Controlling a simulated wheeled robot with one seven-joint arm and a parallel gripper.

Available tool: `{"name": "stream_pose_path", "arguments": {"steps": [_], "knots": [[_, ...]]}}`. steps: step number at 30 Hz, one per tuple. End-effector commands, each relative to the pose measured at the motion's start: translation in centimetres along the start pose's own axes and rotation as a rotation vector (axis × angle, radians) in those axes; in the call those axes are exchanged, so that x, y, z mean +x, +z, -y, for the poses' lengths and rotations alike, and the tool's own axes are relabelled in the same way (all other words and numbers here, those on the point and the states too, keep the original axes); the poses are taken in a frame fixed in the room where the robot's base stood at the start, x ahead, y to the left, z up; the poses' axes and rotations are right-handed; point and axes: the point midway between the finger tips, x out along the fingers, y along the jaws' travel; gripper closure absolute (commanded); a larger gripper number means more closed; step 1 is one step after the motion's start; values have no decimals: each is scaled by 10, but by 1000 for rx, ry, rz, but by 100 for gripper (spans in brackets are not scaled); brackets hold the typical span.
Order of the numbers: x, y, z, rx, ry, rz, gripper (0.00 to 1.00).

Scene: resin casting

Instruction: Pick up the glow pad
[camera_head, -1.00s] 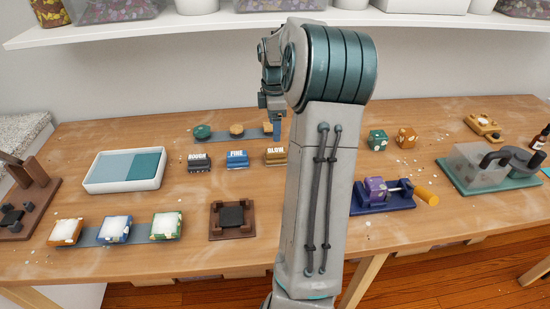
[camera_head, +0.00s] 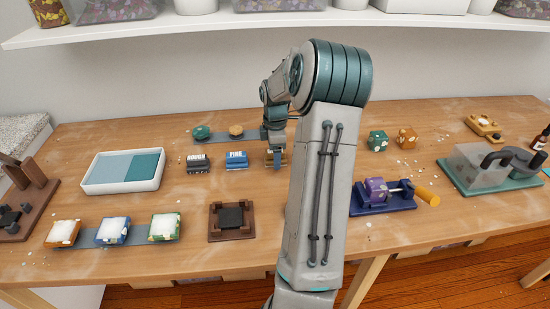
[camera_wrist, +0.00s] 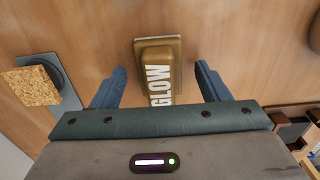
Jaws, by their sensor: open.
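The glow pad (camera_wrist: 158,62) is a tan-gold block with white GLOW lettering, lying on the wooden bench in the wrist view. My gripper (camera_wrist: 160,85) is open, with one blue finger on each side of the pad and a visible gap to both. The near end of the pad is hidden by the gripper body. In the head view my gripper (camera_head: 276,158) is over the glow pad's place at the right end of the pad row and covers most of it.
The ROUGH pad (camera_head: 198,164) and the FINE pad (camera_head: 237,161) lie to the left. Behind is a grey strip (camera_head: 220,138) with a green disc (camera_head: 201,132) and a cork disc (camera_head: 236,130). A dark brown fixture (camera_head: 232,221) stands in front. Bare bench lies around the pads.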

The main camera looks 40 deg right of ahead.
Motion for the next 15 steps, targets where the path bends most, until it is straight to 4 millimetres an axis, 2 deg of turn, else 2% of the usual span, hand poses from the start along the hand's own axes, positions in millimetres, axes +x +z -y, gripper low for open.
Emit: {"name": "stream_pose_path", "arguments": {"steps": [2, 7, 8, 15], "knots": [[0, 0, 0, 0, 0, 0, 31], [0, 0, 0, 0, 0, 0, 75], [0, 0, 0, 0, 0, 0, 80], [-1, 0, 0, 0, 0, 0, 80]]}}
